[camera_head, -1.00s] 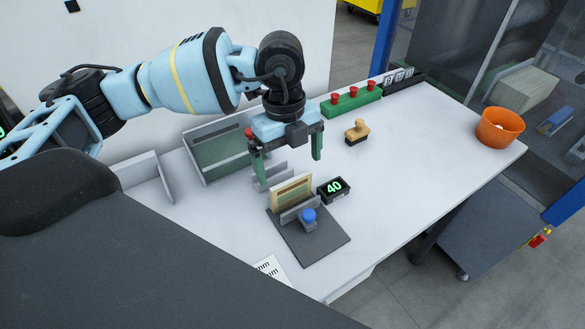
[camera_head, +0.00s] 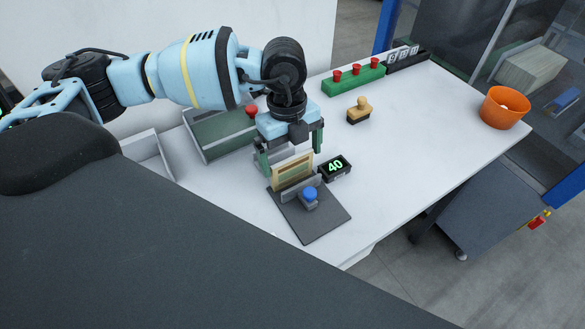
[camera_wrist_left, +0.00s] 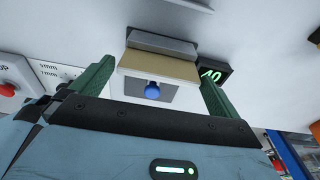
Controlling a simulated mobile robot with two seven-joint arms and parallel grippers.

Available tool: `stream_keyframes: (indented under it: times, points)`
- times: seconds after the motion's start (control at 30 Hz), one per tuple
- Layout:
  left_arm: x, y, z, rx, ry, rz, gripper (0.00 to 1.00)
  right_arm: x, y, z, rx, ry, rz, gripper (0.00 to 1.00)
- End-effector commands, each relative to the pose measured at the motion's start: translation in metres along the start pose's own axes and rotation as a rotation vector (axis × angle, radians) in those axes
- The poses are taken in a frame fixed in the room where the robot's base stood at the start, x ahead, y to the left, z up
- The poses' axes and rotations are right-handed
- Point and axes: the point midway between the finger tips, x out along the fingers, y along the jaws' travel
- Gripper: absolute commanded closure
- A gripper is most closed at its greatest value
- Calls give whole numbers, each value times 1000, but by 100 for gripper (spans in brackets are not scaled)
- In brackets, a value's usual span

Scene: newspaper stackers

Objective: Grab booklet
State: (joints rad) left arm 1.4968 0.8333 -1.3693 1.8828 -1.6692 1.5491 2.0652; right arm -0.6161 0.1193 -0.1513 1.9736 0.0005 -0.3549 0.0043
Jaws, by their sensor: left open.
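The tan booklet (camera_head: 292,172) stands upright in the grey holder with a blue knob (camera_head: 310,194) on a dark base plate (camera_head: 318,220). My left gripper (camera_head: 293,160) is open, just above and behind the booklet, with its green fingers to either side. In the left wrist view, the booklet (camera_wrist_left: 158,66) lies between the two spread fingers, with the blue knob (camera_wrist_left: 152,90) beside it. I cannot tell whether either finger touches it. The lower part of the booklet is hidden by the holder. My right gripper is in neither view.
A black display reading 40 (camera_head: 335,167) stands right of the holder. Behind are a stamp (camera_head: 359,110), a green box with red buttons (camera_head: 353,78) and an orange bowl (camera_head: 504,107). The table's right middle is clear.

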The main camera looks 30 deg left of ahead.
Motion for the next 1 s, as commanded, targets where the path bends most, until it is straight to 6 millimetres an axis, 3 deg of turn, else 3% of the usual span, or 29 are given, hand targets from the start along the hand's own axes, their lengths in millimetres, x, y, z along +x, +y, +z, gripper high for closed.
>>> stream_keyframes:
  times: [0.17, 0.43, 0.7, 1.0]
  points:
    - [19, 0, 0, 1, 0, 0, 0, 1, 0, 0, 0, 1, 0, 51]
    - [22, 0, 0, 1, 0, -2, 0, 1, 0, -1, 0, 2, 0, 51]
    - [22, 0, 0, 1, 0, -1, 33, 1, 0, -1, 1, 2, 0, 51]
    - [17, -1, -1, 1, 0, -3, 33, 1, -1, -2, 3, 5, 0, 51]
